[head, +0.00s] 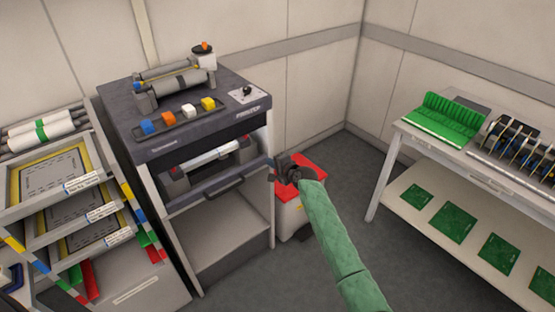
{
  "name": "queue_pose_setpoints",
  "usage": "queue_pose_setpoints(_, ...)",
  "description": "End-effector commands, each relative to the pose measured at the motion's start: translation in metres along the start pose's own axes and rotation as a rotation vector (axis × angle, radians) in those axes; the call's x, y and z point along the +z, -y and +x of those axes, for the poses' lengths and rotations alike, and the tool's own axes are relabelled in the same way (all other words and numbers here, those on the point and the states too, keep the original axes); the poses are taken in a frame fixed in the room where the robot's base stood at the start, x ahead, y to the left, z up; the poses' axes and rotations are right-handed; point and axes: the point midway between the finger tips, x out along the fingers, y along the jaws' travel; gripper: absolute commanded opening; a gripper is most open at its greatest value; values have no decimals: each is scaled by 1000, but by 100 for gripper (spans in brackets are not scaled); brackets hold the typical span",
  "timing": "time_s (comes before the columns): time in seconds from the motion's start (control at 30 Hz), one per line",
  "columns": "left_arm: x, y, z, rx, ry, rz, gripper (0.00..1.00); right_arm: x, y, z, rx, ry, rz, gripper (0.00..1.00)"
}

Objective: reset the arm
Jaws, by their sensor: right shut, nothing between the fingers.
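My right gripper (274,170) is at the end of my green-sleeved right arm, which reaches up from the bottom of the head view. It is shut and empty. It appears beside the right front edge of the dark-topped machine (150,152), near the end of its dark handled front panel (218,190). I cannot tell whether it touches the panel. Behind the gripper is a red-topped box (313,160) on the floor, partly hidden by the arm. My left gripper is not in view.
A rack of framed trays (100,192) stands at the left. At the right, a bench (425,150) holds a green ribbed block (445,118) and a row of reels, with green boards (453,222) on its lower shelf. Grey floor (340,172) lies open between machine and bench.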

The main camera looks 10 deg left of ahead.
Motion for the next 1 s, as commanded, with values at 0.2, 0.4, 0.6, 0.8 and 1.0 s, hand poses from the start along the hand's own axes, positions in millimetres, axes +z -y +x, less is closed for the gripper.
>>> queue_pose_setpoints(0.2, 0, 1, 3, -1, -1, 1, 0, 0, 0, -1, 0, 0, -11, 0)
queue_pose_setpoints(0.4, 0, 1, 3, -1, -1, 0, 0, 3, -6, -1, 29, 19, -166, 0)
queue_pose_setpoints(0.6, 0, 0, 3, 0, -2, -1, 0, 1, -11, -7, 123, 39, -509, 0)
queue_pose_setpoints(0.8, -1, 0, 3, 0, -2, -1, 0, -34, -2, -33, 232, 9, -837, 0)
queue_pose_setpoints(1.0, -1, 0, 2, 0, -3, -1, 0, -64, -46, -75, 384, -6, -1030, 0)
